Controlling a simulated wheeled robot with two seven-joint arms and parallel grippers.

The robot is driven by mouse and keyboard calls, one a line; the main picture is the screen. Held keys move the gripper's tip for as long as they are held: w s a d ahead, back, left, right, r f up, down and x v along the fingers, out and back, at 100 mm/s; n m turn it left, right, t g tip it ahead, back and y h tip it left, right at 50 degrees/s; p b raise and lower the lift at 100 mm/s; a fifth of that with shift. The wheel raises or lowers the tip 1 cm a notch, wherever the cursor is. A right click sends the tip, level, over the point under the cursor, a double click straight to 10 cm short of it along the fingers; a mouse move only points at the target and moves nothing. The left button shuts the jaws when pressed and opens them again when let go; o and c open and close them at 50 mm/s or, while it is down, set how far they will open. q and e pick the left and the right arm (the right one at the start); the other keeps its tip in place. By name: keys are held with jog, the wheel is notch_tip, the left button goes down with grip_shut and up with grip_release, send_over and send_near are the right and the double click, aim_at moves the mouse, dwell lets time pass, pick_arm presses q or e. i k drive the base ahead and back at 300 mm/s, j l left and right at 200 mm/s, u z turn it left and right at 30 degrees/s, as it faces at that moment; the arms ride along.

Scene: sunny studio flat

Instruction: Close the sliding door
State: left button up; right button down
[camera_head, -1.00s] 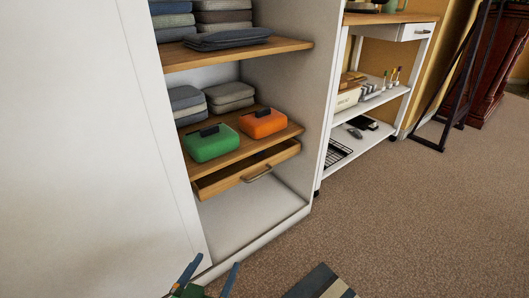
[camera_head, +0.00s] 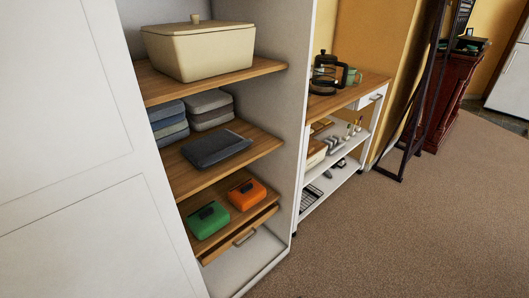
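The white sliding door (camera_head: 85,170) covers the left part of the wardrobe in the head view. The right part of the wardrobe stands open, with its white side wall (camera_head: 303,120) at the right. Inside are wooden shelves (camera_head: 262,144) with folded cloths, a cream lidded box (camera_head: 200,50), a green case (camera_head: 207,220) and an orange case (camera_head: 247,194). A small wooden drawer (camera_head: 225,250) sits under the lowest shelf. Neither of my grippers shows in the head view now.
A white cart (camera_head: 345,182) with a wooden top stands right of the wardrobe, bearing a black French press (camera_head: 327,75). A black-framed stand (camera_head: 425,100) and a dark red cabinet (camera_head: 455,100) are farther right. The carpet (camera_head: 420,240) in front is clear.

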aim_at(88, 208)
jog(key=u, duration=1.55)
